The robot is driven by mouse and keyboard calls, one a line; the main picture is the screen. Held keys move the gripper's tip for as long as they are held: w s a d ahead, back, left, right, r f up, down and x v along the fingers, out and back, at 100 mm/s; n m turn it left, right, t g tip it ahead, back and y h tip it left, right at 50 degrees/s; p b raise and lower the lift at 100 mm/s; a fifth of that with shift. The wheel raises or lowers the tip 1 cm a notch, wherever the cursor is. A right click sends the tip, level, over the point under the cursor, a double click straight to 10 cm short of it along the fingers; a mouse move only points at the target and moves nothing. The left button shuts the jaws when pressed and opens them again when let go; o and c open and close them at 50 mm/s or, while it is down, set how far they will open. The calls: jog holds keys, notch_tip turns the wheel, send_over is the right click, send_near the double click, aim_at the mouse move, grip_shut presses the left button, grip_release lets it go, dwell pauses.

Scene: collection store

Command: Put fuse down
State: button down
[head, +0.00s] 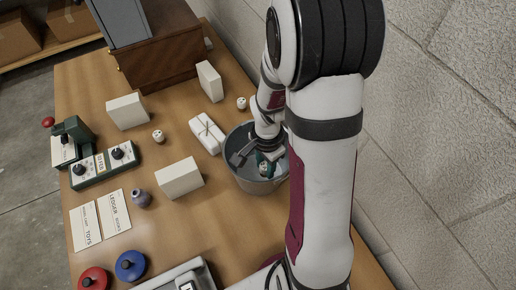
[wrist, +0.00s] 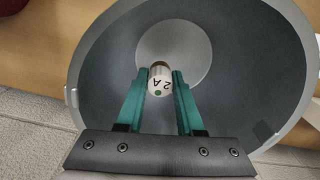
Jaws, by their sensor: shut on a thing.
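The fuse (wrist: 160,80) is a small white cylinder with a metal end, marked "2 A" with a green dot. My gripper (wrist: 160,90) is shut on it, one green finger on each side. In the wrist view the fuse is over the inside of a round grey bucket (wrist: 95,75). In the head view the bucket (head: 241,181) stands on the table beside the wall, and my gripper (head: 262,166) reaches down into its mouth. I cannot tell whether the fuse touches the bottom.
A string-tied white parcel (head: 207,134) lies left of the bucket. White blocks (head: 179,178), a small jar (head: 141,197), green devices (head: 104,164) and cards (head: 85,226) are spread over the wooden table (head: 150,240). A wooden cabinet (head: 158,55) stands at the back. The wall is close on the right.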

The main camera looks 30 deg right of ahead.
aim_at(265, 174)
notch_tip(265, 174, down, 4)
jog(key=shift+f, duration=0.1)
jog(key=c, duration=0.5)
grip_release()
jog(key=shift+c, duration=0.2)
notch_tip(265, 174, up, 12)
jog(key=shift+f, duration=0.1)
jog(key=s+a+r+n, duration=0.3)
jog(key=s+a+r, duration=0.1)
jog(key=shift+a+r, duration=0.3)
jog(key=shift+r, duration=0.1)
jog(key=s+a+r+n, duration=0.1)
jog(key=s+a+n, duration=0.1)
jog(key=s, duration=0.1)
jog(key=s+a+r+n+y, duration=0.1)
jog(key=s+a+n, duration=0.1)
jog(key=s+a, duration=0.1)
jog(key=s+a+r+n, duration=0.1)
jog(key=s+a+n, duration=0.1)
jog(key=s, duration=0.3)
jog(key=shift+a+r+n+y, duration=0.2)
jog(key=shift+r+n+y, duration=0.2)
jog(key=shift+n, duration=0.2)
